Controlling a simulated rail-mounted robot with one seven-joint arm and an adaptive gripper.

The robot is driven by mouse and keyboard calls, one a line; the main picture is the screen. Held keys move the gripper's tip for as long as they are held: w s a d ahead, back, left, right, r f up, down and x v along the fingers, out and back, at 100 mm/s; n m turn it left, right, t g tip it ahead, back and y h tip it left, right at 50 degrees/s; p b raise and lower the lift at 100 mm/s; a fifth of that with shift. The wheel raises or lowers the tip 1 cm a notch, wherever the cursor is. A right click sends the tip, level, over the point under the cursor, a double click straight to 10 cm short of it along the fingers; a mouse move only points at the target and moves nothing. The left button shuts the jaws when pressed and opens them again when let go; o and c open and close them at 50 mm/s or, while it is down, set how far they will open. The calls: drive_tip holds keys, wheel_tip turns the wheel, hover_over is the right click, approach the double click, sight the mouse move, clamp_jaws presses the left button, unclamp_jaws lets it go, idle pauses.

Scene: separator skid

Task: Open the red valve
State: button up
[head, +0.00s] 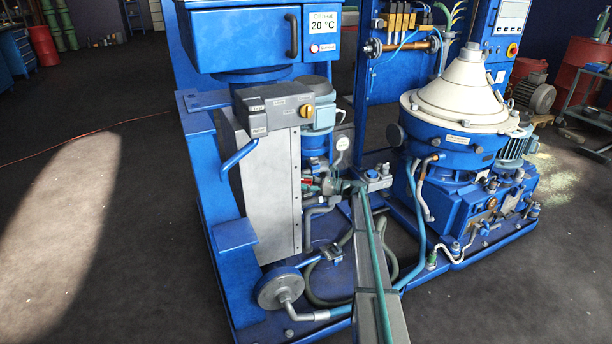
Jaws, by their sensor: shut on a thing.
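The red valve (307,186) shows only as a small patch of red among the pipes in the middle of the skid, just right of the grey metal panel. My arm reaches up from the bottom of the picture to it. My gripper (321,184) is at the red valve, small and dark in this view, and is shut on its handle. The fingers and pipes cover most of the valve, so the handle's angle cannot be made out.
A pressure gauge (342,143) sits just above my gripper. The grey panel (268,190) stands close on the left. The white-topped separator (462,80) stands at right. Open floor lies at left.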

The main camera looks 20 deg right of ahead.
sight(306, 180)
drive_tip(key=shift+w+d+r+n+g+y+p, duration=0.1)
drive_tip(key=shift+w+n+g+y+p, duration=0.05)
drive_tip(key=shift+n+g+y+p, duration=0.35)
drive_tip(key=shift+w+d+r+n+g+y+p, duration=0.1)
drive_tip(key=shift+n+g+y+p, duration=0.3)
drive_tip(key=shift+g, duration=0.3)
drive_tip(key=shift+a+f+n+g+y, duration=0.1)
drive_tip(key=shift+f+n+g+y, duration=0.15)
drive_tip(key=shift+n+g+y, duration=0.5)
drive_tip(key=n+g+b, duration=0.1)
drive_tip(key=n+g, duration=0.1)
drive_tip(key=g, duration=0.1)
drive_tip(key=shift+s+f, duration=0.1)
drive_tip(key=shift+s, duration=0.05)
drive_tip(key=shift+a+n+g+y+b, duration=0.1)
drive_tip(key=shift+n+g+y+b, duration=0.2)
drive_tip(key=shift+g, duration=0.35)
drive_tip(key=shift+s+g, duration=0.1)
drive_tip(key=shift+g, duration=0.2)
drive_tip(key=o, duration=1.2)
drive_tip(key=shift+r, duration=0.25)
wheel_tip(306, 180, up, 10)
drive_tip(key=shift+f, duration=0.1)
